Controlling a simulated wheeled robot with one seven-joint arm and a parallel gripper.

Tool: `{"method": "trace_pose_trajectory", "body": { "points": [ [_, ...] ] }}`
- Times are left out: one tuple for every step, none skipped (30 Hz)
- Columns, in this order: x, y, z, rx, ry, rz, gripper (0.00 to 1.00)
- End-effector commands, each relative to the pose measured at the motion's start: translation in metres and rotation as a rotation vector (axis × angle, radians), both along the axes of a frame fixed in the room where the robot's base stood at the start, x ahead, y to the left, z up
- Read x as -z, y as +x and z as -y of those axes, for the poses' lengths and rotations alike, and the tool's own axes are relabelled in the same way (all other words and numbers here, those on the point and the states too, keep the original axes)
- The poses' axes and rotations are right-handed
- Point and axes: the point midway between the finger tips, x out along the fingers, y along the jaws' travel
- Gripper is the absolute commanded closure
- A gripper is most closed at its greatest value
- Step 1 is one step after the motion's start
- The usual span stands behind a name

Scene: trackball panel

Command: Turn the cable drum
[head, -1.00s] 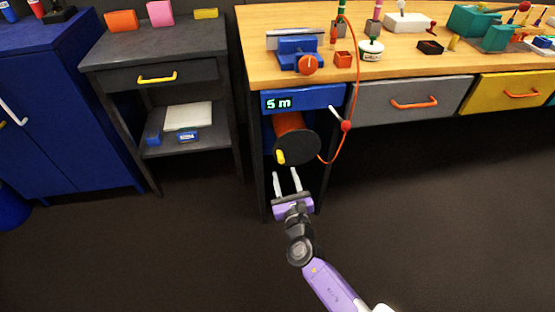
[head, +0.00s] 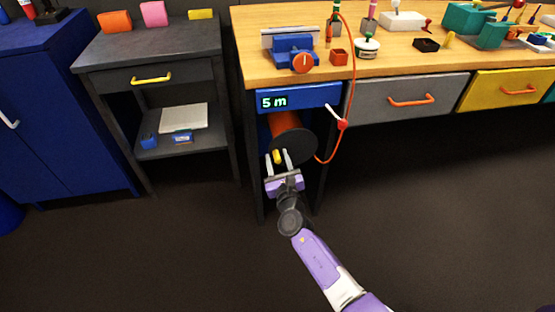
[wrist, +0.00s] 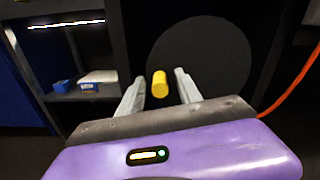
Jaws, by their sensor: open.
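The cable drum (head: 294,143) sits under the left end of the workbench. It has a dark round face and an orange cable winding behind it. A yellow handle (head: 277,157) sticks out near the lower left of the face; it also shows in the wrist view (wrist: 160,84). My gripper (head: 278,160) is open, its two fingers on either side of the handle. In the wrist view there is a gap between the handle and each finger, so it is not clamped. A blue display above the drum reads 5 m (head: 274,102).
An orange cable (head: 352,85) runs from the drum area up past a white lever with a red knob (head: 338,118) to the bench top. The bench leg stands left of the drum. A dark side table (head: 150,55) is further left. The floor is clear.

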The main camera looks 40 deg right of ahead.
Motion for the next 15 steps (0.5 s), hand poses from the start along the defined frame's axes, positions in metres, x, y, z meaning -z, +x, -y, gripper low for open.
{"method": "trace_pose_trajectory", "body": {
  "points": [
    [-0.0001,-0.0001,-0.0001,0.0,0.0,0.0,0.62],
    [-0.0001,-0.0001,-0.0001,0.0,0.0,0.0,0.68],
    [-0.0001,-0.0001,-0.0002,0.0,0.0,0.0,0.76],
    [-0.0001,-0.0001,-0.0002,0.0,0.0,0.0,0.82],
    [-0.0001,-0.0001,-0.0002,0.0,0.0,0.0,0.88],
    [-0.0001,-0.0001,-0.0002,0.0,0.0,0.0,0.96],
    [-0.0001,-0.0001,-0.0002,0.0,0.0,0.0,1.0],
    [-0.0002,-0.0001,-0.0002,0.0,0.0,0.0,1.0],
    [-0.0002,-0.0002,-0.0003,0.0,0.0,0.0,1.0],
    [-0.0002,-0.0002,-0.0003,0.0,0.0,0.0,1.0],
    [-0.0002,-0.0002,-0.0003,0.0,0.0,0.0,1.0],
    [-0.0002,-0.0002,-0.0003,0.0,0.0,0.0,1.0],
    [-0.0002,-0.0002,-0.0003,0.0,0.0,0.0,1.0],
    [-0.0002,-0.0002,-0.0003,0.0,0.0,0.0,1.0],
    [-0.0002,-0.0002,-0.0003,0.0,0.0,0.0,1.0]
  ]
}}
